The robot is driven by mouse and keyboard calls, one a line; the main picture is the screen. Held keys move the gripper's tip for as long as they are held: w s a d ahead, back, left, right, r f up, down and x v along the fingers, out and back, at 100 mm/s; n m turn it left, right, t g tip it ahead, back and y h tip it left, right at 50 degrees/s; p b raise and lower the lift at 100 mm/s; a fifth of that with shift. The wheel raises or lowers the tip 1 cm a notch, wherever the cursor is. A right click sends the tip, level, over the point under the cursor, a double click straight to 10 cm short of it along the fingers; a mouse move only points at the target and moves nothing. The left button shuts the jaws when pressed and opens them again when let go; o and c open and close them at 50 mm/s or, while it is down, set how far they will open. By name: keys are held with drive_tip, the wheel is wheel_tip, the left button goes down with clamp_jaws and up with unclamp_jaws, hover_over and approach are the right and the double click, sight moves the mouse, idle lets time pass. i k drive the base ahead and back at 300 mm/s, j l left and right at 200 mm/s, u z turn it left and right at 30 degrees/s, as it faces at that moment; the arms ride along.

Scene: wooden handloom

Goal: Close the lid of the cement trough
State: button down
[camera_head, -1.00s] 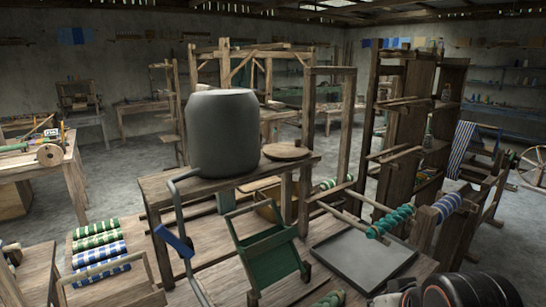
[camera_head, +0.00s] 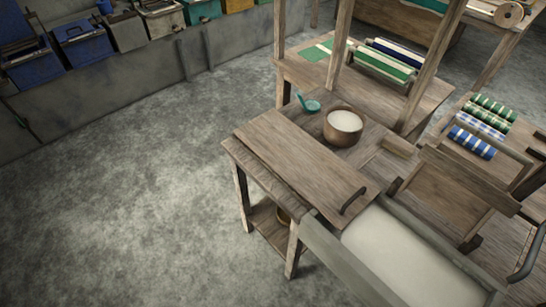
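A grey-walled trough (camera_head: 338,262) lies at the lower right, cut off by the bottom edge of the picture. Its top is open and a smooth pale grey-white filling (camera_head: 400,256) shows inside. A flat wooden board (camera_head: 290,160), which looks like the lid, lies at the trough's upper-left end and leaves the visible filling uncovered. A dark curved handle (camera_head: 352,200) stands on the board at its end nearest the trough. My gripper is not in view.
A copper-brown bowl (camera_head: 343,128) with pale contents and a teal ladle (camera_head: 308,104) sit beside the board. Striped cloth rolls (camera_head: 478,140) lie at the right. Blue bins (camera_head: 82,45) line the upper left. The concrete floor (camera_head: 130,190) at left is clear.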

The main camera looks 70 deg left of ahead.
sight(332, 186)
drive_tip(key=j+u, duration=0.1)
drive_tip(key=u, duration=2.35)
drive_tip(key=i+j+u, duration=0.45)
drive_tip(key=i+u, duration=0.25)
drive_tip(key=k, duration=0.05)
